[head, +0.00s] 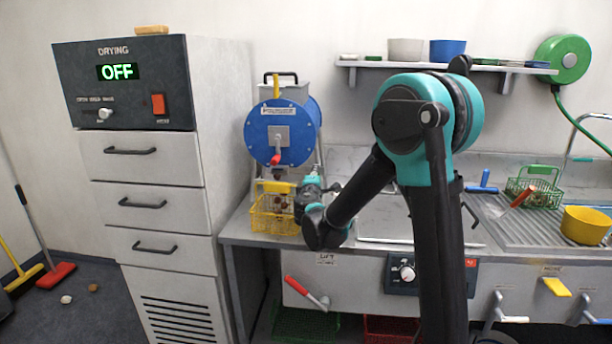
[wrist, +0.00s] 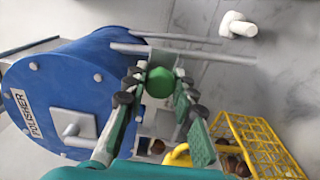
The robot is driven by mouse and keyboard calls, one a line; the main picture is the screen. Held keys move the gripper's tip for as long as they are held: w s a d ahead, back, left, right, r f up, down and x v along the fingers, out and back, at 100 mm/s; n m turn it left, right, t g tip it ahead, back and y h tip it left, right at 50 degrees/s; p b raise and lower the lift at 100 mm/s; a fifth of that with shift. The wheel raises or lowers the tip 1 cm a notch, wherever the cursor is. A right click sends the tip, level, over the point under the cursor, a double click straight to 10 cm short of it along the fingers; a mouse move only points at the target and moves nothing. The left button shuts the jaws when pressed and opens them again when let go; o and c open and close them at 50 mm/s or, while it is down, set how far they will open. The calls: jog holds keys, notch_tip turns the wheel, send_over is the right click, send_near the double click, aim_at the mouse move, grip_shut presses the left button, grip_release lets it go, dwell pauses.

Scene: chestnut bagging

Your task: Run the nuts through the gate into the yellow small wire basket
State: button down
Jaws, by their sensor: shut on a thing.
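The yellow small wire basket (head: 272,222) stands at the counter's left end, below the blue polisher drum (head: 282,132). In the wrist view the basket (wrist: 262,142) is at the right, with brown nuts (wrist: 236,166) showing inside or by its near side. My gripper (head: 310,190) is beside the basket, to its right. In the wrist view my gripper (wrist: 160,82) has its fingers closed around a round green knob (wrist: 159,83) in front of a grey housing on the polisher. A yellow part (wrist: 177,156) shows below the fingers. The gate itself is mostly hidden.
A drying cabinet (head: 150,190) reading OFF stands to the left. A metal sink and drainer (head: 545,222) with a green wire basket (head: 533,187) and a yellow bowl (head: 586,225) are to the right. A red-handled lever (head: 303,290) is on the counter front.

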jog(key=shift+d, duration=0.95)
jog(key=c, duration=1.2)
grip_release()
jog(key=shift+d, duration=0.1)
jog(key=s, duration=1.2)
jog(key=shift+a, duration=0.25)
